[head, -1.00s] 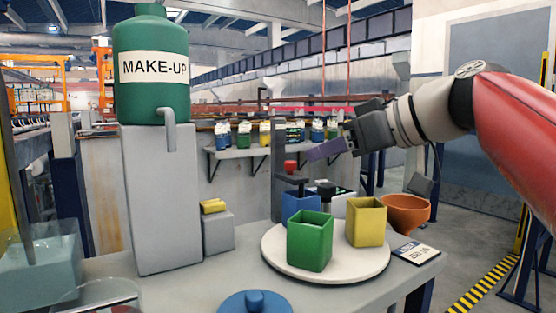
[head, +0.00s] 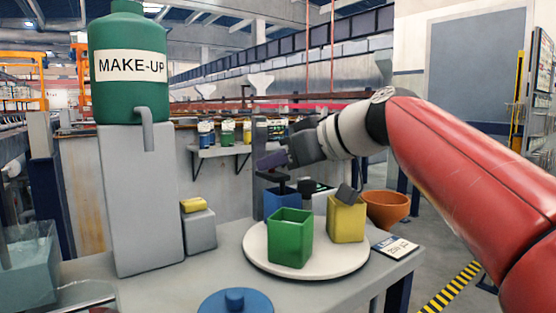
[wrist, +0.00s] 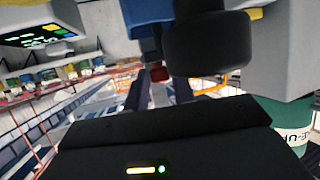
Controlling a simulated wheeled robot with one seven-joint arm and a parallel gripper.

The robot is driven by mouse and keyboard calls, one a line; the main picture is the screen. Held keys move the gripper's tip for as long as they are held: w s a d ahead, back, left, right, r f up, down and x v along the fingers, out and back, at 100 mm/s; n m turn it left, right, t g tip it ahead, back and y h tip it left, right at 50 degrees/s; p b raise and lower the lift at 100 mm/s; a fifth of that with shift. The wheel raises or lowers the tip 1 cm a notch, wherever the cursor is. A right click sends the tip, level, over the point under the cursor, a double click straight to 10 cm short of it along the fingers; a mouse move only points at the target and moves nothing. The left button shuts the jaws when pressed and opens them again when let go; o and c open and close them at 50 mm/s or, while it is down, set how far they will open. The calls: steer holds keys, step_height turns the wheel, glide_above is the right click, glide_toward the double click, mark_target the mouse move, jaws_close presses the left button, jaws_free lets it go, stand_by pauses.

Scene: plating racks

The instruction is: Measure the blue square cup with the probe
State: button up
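The blue square cup (head: 282,202) stands at the back of a white round plate (head: 305,264), partly hidden behind the green square cup (head: 290,240). A yellow square cup (head: 346,220) stands to its right. My gripper (head: 268,160) is above and just behind the blue cup, near a dark arm on an upright post (head: 257,150). A dark rounded body (wrist: 207,45) shows close up in the wrist view; I cannot tell whether it is the probe. The fingertips are not clear, so I cannot tell their opening or any hold.
A meter with a lit display (wrist: 45,35) is behind the cups. A green MAKE-UP tank (head: 130,68) stands on a grey pedestal at left.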

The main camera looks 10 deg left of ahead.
jaws_close()
step_height(320, 180, up, 6)
steer(key=p, duration=0.4)
steer(key=shift+r, duration=0.15)
steer(key=shift+o, duration=0.9)
jaws_free()
steer(key=shift+o, duration=1.2)
steer(key=v, duration=0.7)
steer(key=shift+d, duration=0.35)
